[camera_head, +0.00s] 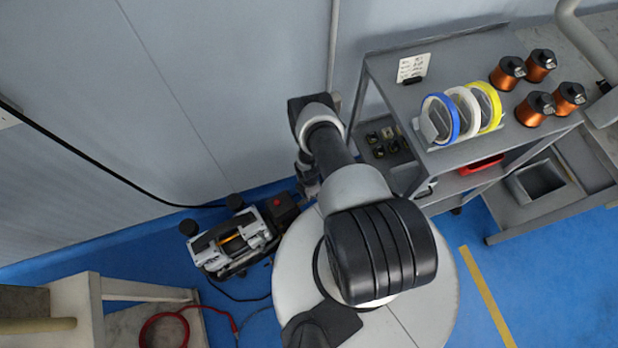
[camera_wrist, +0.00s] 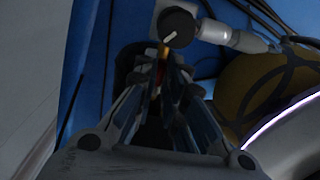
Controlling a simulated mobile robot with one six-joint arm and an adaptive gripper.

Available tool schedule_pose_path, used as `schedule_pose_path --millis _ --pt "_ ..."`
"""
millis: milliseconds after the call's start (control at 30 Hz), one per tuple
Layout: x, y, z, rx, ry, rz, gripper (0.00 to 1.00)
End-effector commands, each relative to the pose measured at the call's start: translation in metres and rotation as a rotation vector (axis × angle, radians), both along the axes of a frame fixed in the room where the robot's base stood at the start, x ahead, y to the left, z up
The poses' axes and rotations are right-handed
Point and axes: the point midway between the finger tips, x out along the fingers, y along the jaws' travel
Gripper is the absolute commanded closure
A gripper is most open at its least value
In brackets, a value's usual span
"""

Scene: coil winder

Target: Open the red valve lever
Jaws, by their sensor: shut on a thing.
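In the wrist view my gripper (camera_wrist: 161,80) points away from the camera, with its two fingers close together. A small sliver of red, the red valve lever (camera_wrist: 161,67), shows between the fingertips, and they are shut on it. A brass-coloured fitting (camera_wrist: 164,50) shows just beyond it. The fingers hide most of the lever, so its angle cannot be told. In the head view my arm reaches down beside the wall, and the lever cannot be made out there.
A black round knob (camera_wrist: 178,27) with a white mark sits just beyond the fingertips. A compressor-like machine (camera_head: 235,243) stands on the blue floor near the wall. A grey shelf cart (camera_head: 440,75) with tape rolls (camera_head: 463,112) and copper spools (camera_head: 508,72) stands at right.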

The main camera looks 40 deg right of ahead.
Motion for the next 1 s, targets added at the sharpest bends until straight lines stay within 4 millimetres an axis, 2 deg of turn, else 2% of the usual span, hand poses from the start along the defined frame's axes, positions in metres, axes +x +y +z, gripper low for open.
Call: schedule_pose_path --millis 233,267,533,867,1000 --pt "0.0011 0.0004 0.0001 0.000 -0.003 0.003 1.00" --pt "0.0011 0.0004 0.0001 0.000 -0.003 0.003 0.88" --pt "0.0006 0.0003 0.0001 0.000 -0.002 0.001 0.70" --pt "-0.0001 0.0002 0.0001 0.000 -0.001 -0.006 0.69" --pt "-0.0031 0.0004 0.0006 0.001 0.000 -0.092 0.69"
